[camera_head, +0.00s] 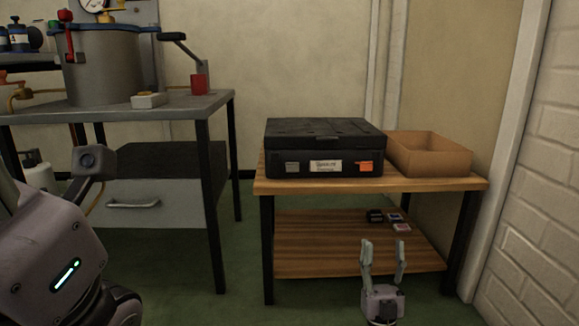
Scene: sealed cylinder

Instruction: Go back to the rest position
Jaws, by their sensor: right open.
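My right gripper (383,262) shows at the bottom right of the head view, pointing up, with its two fingers apart and nothing between them. It is in front of the low wooden table's lower shelf. Part of my own arm fills the lower left corner; the fingers of my left gripper do not show there.
A wooden table (262,187) holds a black case (325,140) and an open cardboard box (430,152). Small items (400,227) lie on its lower shelf (320,240). A grey workbench (200,104) with a large metal cylinder (105,68) stands left. Green floor lies between them.

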